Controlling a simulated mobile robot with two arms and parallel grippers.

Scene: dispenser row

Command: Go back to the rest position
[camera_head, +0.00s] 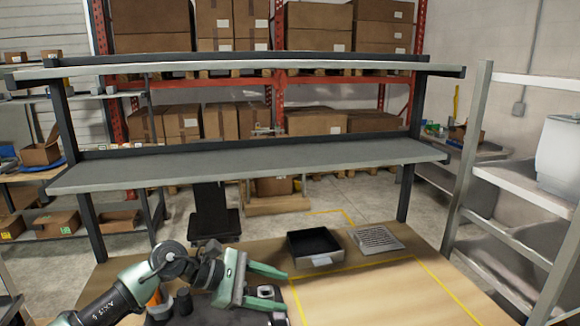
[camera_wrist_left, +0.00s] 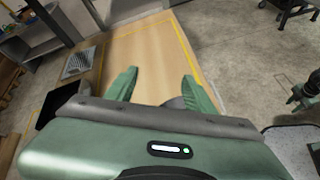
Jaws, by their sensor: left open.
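My left gripper (camera_head: 270,285) comes in from the lower left in the head view.
A black tray (camera_head: 293,262) and a grey grate (camera_head: 376,238) sit on the wooden table (camera_head: 400,295), just beyond the left gripper. A grey shelf (camera_head: 250,168) spans behind. A white container (camera_head: 560,155) stands on the right rack. The table's right part is clear.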

